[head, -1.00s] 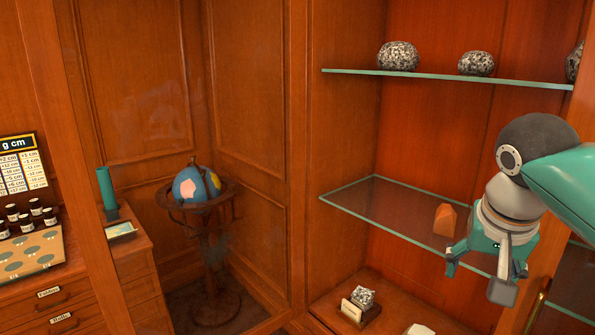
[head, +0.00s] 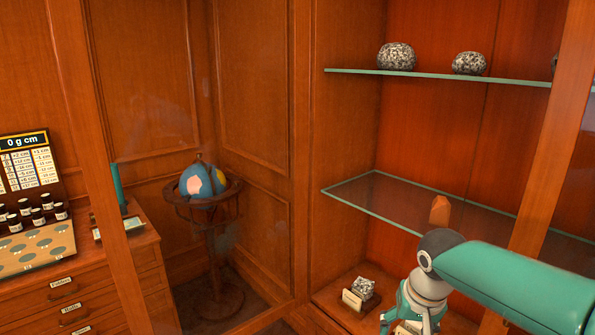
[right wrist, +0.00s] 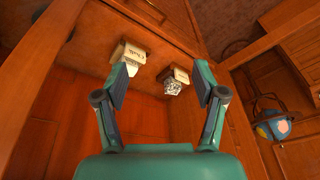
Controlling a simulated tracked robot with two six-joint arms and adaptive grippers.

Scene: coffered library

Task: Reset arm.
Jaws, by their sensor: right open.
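My right arm comes in from the right in the head view. Its gripper (right wrist: 165,82) is open and empty in the right wrist view, with its two fingers spread apart. In the head view it hangs low at the bottom edge, in front of the cabinet, and its fingertips are cut off or hidden. An orange stone (head: 440,209) stands on the middle glass shelf (head: 375,201), just above and behind my arm. My left gripper is not in view.
Speckled stones (head: 397,56) sit on the upper glass shelf (head: 440,78). A small speckled stone (head: 362,287) with a label card stands on the cabinet floor. A wooden post (head: 548,140) is close to my forearm. A globe (head: 202,181) stands left, beside drawers (head: 70,300).

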